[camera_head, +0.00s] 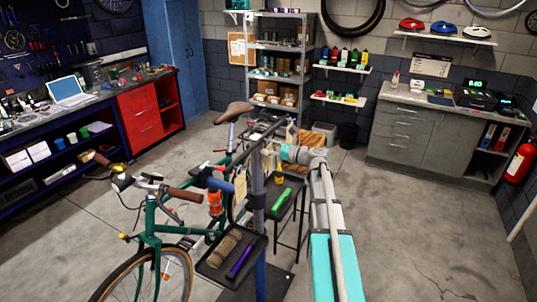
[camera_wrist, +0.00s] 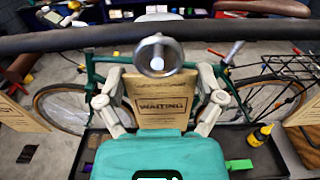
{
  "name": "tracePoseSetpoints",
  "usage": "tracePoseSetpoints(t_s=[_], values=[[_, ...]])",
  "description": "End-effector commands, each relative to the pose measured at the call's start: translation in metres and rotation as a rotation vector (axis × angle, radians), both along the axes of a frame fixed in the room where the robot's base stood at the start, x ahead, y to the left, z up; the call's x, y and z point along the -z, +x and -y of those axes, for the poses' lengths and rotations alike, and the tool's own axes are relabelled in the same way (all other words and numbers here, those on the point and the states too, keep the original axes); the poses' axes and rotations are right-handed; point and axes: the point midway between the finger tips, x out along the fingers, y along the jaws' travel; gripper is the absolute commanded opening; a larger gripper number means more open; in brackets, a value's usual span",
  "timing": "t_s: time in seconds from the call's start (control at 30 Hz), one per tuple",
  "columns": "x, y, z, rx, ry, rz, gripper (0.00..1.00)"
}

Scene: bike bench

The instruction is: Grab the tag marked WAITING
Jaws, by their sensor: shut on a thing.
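The tan tag marked WAITING (camera_wrist: 162,108) hangs upright in the middle of the wrist view, below a dark horizontal bar (camera_wrist: 60,42). A round silver knob (camera_wrist: 158,55) on the bar covers part of the tag's top. The pale fingers of my gripper (camera_wrist: 162,88) are closed on the tag's left and right sides, with the lettering facing the wrist camera. In the head view, my gripper reaches the rail above the bike, and the tag is hard to make out there.
Other tan tags hang at the left (camera_wrist: 18,115) and right (camera_wrist: 302,130) of the wrist view. The green bicycle (camera_head: 150,220) stands close behind the rail. Open floor (camera_head: 420,230) lies to the right.

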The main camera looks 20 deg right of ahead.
Motion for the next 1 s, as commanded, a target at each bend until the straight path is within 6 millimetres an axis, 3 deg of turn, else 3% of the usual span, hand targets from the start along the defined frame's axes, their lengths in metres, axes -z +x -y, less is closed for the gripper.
tracePoseSetpoints(t_s=[0.5,1.0], values=[[-0.02,0.0,0.0,0.0,0.0,0.0,0.62],[-0.015,-0.083,0.064,0.004,0.0,0.0,0.62]])
